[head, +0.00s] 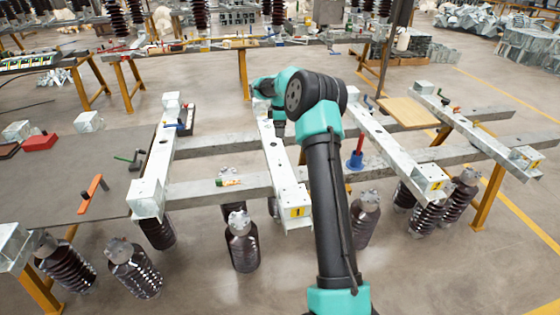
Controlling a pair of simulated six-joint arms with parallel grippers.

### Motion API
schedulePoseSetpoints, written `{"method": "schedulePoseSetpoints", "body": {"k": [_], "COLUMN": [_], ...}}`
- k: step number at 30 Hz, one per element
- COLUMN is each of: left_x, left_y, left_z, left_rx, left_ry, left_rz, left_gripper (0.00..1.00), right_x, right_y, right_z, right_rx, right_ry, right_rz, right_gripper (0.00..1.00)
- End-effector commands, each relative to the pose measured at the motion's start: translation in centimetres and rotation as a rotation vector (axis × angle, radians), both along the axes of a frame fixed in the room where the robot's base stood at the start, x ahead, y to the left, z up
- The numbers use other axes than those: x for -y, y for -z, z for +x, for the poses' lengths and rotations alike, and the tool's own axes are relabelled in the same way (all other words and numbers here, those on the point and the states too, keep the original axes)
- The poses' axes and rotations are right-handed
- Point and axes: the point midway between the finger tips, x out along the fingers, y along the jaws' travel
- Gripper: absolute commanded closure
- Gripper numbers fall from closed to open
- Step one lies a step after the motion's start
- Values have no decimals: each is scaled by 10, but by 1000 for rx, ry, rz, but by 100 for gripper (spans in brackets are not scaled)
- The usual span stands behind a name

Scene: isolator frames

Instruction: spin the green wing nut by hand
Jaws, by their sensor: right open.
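A green handle-like piece (130,158) sticks out at the left side of the left white beam; it is too small to tell whether it is the wing nut. A small green and orange item (228,182) lies on the front grey rail between the left and middle beams. My right arm reaches up from the bottom and bends away at the top. My right gripper (268,102) is over the far end of the middle white beam (284,175), small and partly hidden by my own arm; it is open, apart from both green pieces. My left gripper is out of view.
Beams and rails form a frame, with dark ribbed insulators (242,244) below. An orange bar (92,193) and a red block (40,142) lie on the left table (60,195). A wooden board (407,111) is behind.

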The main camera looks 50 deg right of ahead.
Motion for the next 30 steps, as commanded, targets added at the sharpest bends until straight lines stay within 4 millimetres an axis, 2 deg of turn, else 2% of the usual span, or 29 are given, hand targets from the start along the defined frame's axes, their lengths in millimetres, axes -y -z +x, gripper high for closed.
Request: {"method": "schedulePoseSetpoints", "body": {"k": [30], "left_x": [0], "left_y": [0], "left_z": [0], "left_rx": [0], "left_ry": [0], "left_rz": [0], "left_gripper": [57], "right_x": [1], "right_y": [0], "right_z": [2], "right_rx": [-1], "right_ry": [1752], "right_rz": [-1], "right_gripper": [22]}}
